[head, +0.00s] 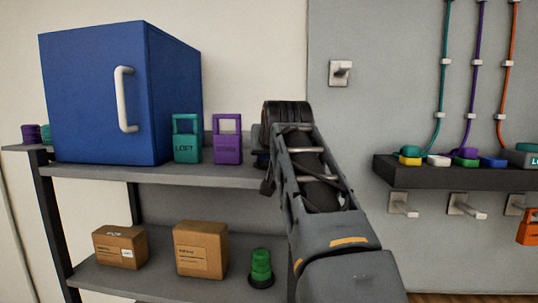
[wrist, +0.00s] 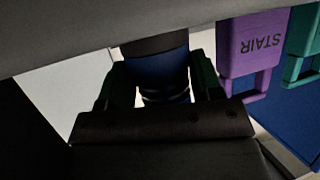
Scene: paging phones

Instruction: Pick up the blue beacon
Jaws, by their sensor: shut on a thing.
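The blue beacon (wrist: 165,72) shows in the wrist view, which is upside down, with its dark base toward the top of the picture. My gripper (wrist: 160,88) has one dark finger on each side of it and is shut on it. The beacon is at the grey upper shelf (head: 100,174); I cannot tell whether its base touches the shelf. In the head view my arm hides nearly all of the beacon and the fingers.
A purple STAIR tag (head: 227,140) and a teal LOFT tag (head: 187,140) stand left of my gripper, before a blue cabinet (head: 95,95). Two cartons (head: 201,250) and a green beacon (head: 261,267) sit on the lower shelf. A dark ledge (head: 430,173) is at right.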

